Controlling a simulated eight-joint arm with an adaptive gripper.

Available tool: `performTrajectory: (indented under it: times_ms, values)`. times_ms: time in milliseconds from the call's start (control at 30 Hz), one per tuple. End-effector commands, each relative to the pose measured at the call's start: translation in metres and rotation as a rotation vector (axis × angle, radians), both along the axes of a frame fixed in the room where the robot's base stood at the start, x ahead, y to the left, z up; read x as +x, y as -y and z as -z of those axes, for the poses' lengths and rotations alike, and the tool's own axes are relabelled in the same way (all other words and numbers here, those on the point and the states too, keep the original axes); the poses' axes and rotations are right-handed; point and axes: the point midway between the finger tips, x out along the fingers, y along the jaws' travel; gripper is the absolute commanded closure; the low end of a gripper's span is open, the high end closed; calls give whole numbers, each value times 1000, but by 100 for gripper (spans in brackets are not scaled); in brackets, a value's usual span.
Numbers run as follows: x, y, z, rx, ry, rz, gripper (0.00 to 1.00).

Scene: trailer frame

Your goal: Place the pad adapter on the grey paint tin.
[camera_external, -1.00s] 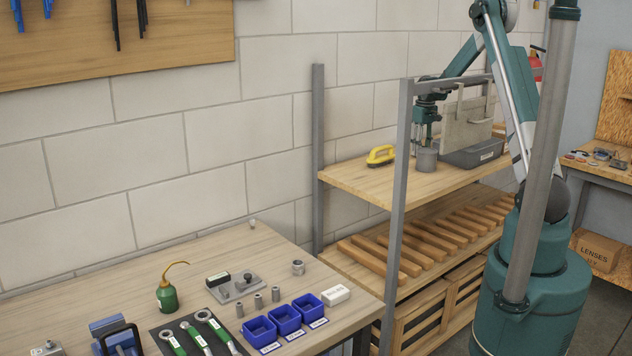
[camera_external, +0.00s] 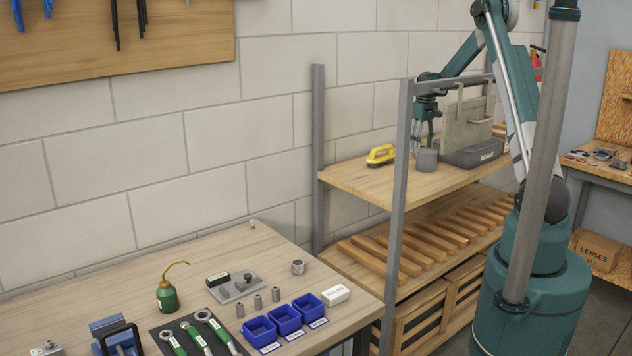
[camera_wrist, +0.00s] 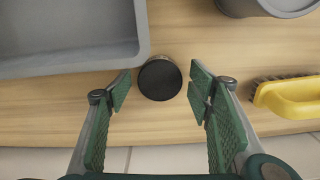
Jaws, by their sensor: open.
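The grey paint tin (camera_external: 427,161) stands upright on the upper shelf. Part of it shows at the top edge of the wrist view (camera_wrist: 268,7). A dark round piece, seemingly the pad adapter (camera_wrist: 160,79), sits on the wood closer to the wall than the tin. It is not clearly visible in the outside view. My gripper (camera_wrist: 160,88) is open, with one green-padded finger on each side of the dark piece and gaps on both sides. In the outside view my gripper (camera_external: 424,132) is behind the tin, by the wall.
A grey bin (camera_wrist: 70,60) lies close to the left finger in the wrist view. A yellow-handled brush (camera_wrist: 292,97) lies to the right. A beige panel (camera_external: 463,125) stands at the bin, and the shelf's grey post (camera_external: 398,210) rises in front.

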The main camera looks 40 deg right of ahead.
Motion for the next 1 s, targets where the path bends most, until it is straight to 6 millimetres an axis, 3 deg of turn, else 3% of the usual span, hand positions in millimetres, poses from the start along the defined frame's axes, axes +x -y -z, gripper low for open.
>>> performTrajectory:
  times_ms: [600, 1000]
  values:
    - [0, 0, -90, 0, 0, 0, 48]
    - [0, 0, -103, 0, 0, 0, 48]
